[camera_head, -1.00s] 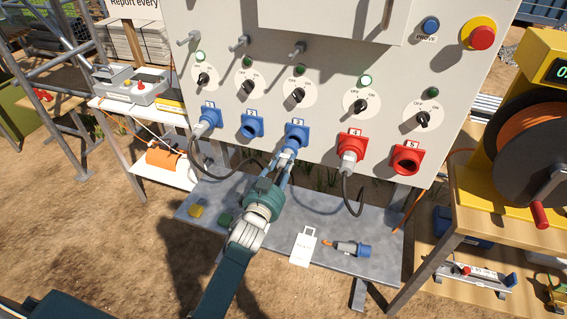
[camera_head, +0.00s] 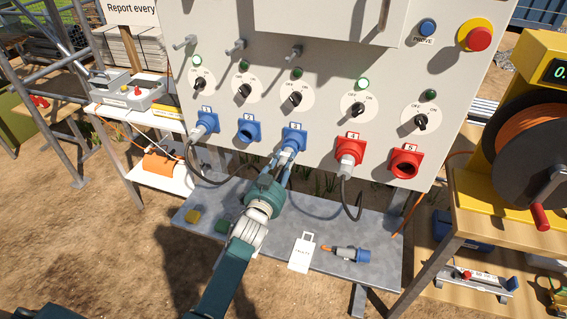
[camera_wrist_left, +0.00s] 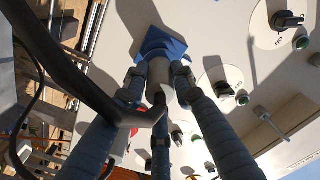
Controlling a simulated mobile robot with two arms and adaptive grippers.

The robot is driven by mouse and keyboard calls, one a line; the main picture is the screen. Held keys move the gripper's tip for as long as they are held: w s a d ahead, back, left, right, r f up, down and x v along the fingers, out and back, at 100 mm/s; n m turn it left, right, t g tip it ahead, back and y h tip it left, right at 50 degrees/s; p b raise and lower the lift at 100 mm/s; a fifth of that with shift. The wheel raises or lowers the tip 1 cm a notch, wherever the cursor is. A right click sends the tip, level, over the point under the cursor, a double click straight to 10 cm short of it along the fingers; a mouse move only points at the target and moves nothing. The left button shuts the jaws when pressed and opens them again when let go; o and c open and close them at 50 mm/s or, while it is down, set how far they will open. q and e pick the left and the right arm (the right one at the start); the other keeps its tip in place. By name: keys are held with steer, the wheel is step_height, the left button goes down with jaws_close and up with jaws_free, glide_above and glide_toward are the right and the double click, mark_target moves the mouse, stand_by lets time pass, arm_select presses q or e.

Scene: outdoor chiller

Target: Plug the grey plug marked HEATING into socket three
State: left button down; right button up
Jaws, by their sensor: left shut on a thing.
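Socket three (camera_head: 293,137) is a blue outlet in the middle of the panel's row; in the left wrist view its blue body (camera_wrist_left: 172,45) shows at the top. My left gripper (camera_head: 287,160) is at its mouth, with its fingers shut around a grey plug (camera_wrist_left: 160,78). The plug's front end meets the socket; I cannot tell how deep it sits. A thick black cable (camera_wrist_left: 60,75) runs by the fingers. No HEATING marking can be read. The switch above socket three (camera_head: 295,98) has a dark lamp. My right gripper is not in view.
Socket one (camera_head: 207,121) and red socket four (camera_head: 348,150) hold plugs with black cables. Blue socket two (camera_head: 249,131) and red socket five (camera_head: 405,164) are empty. A blue-ended plug (camera_head: 350,254) and white tag (camera_head: 302,254) lie on the grey shelf (camera_head: 385,235). A cable reel (camera_head: 530,145) stands right.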

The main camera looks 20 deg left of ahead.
arm_select(q)
steer(key=shift+w, duration=0.1)
steer(key=shift+w, duration=0.1)
steer(key=shift+w+b, duration=0.45)
steer(key=shift+w, duration=0.25)
steer(key=c, duration=1.5)
jaws_free()
steer(key=shift+o, duration=0.7)
steer(key=shift+s, duration=0.1)
steer(key=shift+o, duration=0.3)
steer(key=o, duration=0.4)
